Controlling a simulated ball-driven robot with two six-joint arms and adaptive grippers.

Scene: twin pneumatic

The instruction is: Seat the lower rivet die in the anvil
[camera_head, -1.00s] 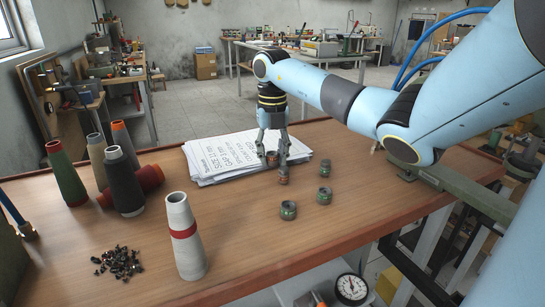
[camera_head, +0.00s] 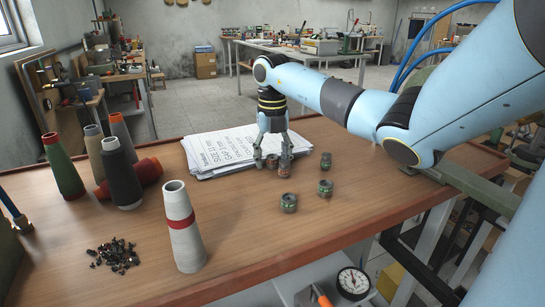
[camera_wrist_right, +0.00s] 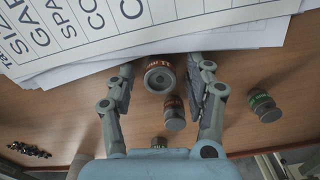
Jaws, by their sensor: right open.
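Several small ribbed metal dies stand on the wooden table. Two have red bands: one (camera_wrist_right: 160,76) is between my right gripper's fingertips, and the other (camera_wrist_right: 174,112) is closer to the palm. In the head view, one red-banded die (camera_head: 285,171) shows at the fingers. Green-banded dies stand to the right (camera_head: 326,160), nearer (camera_head: 325,188) and in front (camera_head: 289,203). My right gripper (camera_head: 272,158) points down and is open, its fingers either side of the red-banded dies with visible gaps. I cannot identify the anvil. My left gripper is not in view.
Printed sheets (camera_head: 222,150) lie beside the right gripper. A white cone with a red band (camera_head: 182,228) stands in front, several thread cones (camera_head: 122,172) at left, and a pile of small dark parts (camera_head: 117,254) front left. The table's right front is clear.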

